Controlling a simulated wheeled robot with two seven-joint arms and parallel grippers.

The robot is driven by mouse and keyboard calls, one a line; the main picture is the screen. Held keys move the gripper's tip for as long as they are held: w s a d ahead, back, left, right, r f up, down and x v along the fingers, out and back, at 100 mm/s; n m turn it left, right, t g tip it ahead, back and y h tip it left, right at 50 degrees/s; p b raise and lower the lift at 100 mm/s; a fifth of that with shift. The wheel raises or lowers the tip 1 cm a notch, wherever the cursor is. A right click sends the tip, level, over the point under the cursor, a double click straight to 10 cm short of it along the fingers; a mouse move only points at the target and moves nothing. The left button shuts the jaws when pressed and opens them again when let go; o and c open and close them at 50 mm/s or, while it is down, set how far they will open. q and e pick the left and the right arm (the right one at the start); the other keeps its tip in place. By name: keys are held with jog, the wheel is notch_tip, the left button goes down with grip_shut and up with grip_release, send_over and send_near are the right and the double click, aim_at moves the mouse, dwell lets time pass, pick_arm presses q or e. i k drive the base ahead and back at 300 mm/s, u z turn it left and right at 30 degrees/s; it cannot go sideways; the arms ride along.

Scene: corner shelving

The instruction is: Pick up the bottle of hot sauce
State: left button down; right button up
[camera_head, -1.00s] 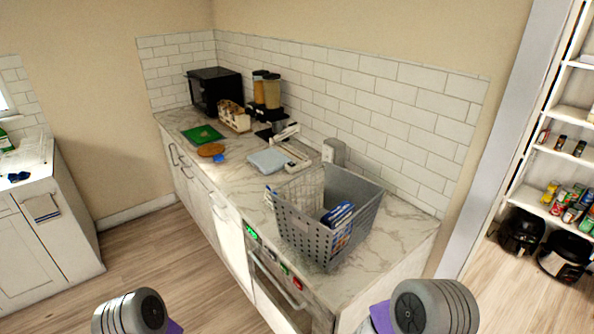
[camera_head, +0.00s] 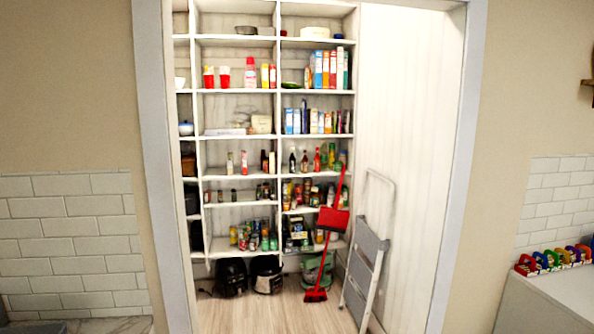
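No bottle can be read for sure as hot sauce at this distance. Several small bottles stand upright on the middle pantry shelves. A slim red bottle (camera_head: 243,162) stands on the left middle shelf beside a pale bottle (camera_head: 230,162). On the right middle shelf are a red bottle (camera_head: 317,160), a dark red bottle (camera_head: 304,162) and a green bottle (camera_head: 331,156). Red and yellow bottles (camera_head: 250,73) stand on a higher left shelf. Neither of my grippers is in view.
The shelving unit (camera_head: 278,130) stands inside a doorway with a white frame (camera_head: 153,130). A red broom (camera_head: 330,222) and a folded step ladder (camera_head: 367,255) lean at its right. Black cookers (camera_head: 266,273) sit on the floor below. A counter (camera_head: 560,300) is at far right.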

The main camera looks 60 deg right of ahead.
aim_at(317, 158)
jog(key=z, duration=0.5)
jog(key=k, duration=1.2)
jog(key=z, duration=0.75)
jog(key=i, duration=1.7)
jog(key=z, duration=0.5)
jog(key=i, duration=2.05)
jog(key=z, duration=0.4)
jog(key=i, duration=3)
